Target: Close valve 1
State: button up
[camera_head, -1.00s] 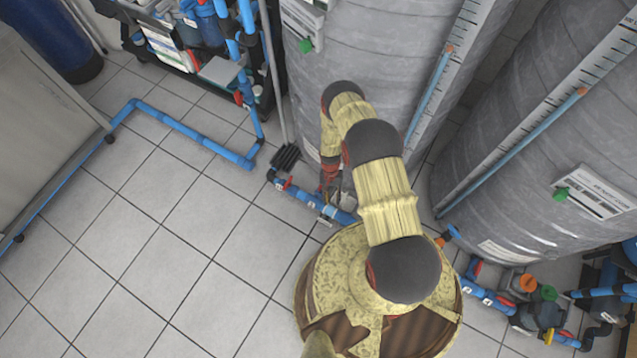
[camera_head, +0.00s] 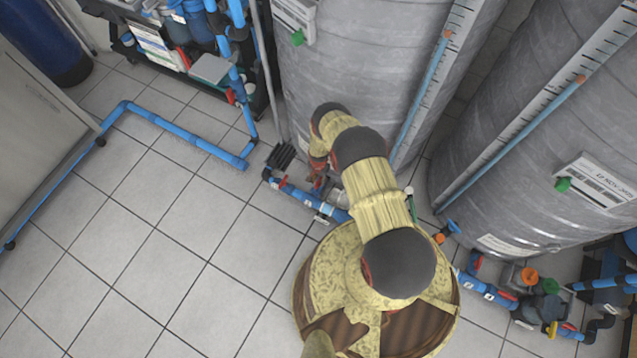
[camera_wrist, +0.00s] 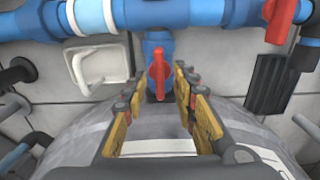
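In the wrist view a red valve handle (camera_wrist: 158,75) sits on a short blue pipe branch below the main blue pipe (camera_wrist: 185,14). My gripper (camera_wrist: 160,80) is open, with one yellow finger on each side of this handle; I cannot tell whether they touch it. A second red handle (camera_wrist: 281,18) is on the pipe at the upper right. No number shows on either, so I cannot tell which is valve 1. In the head view my gripper (camera_head: 318,172) is low beside the grey tank, partly hidden by my arm, above the blue floor pipe (camera_head: 302,198).
Grey tanks (camera_head: 365,60) stand close behind my arm. A white bracket (camera_wrist: 100,68) and a black ribbed part (camera_wrist: 266,84) flank the handle. More valves and pipes (camera_head: 528,285) lie at the lower right. The tiled floor (camera_head: 150,260) at left is clear.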

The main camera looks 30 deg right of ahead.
jog(key=shift+f, duration=0.8)
jog(key=c, duration=0.3)
jog(key=c, duration=0.4)
grip_shut()
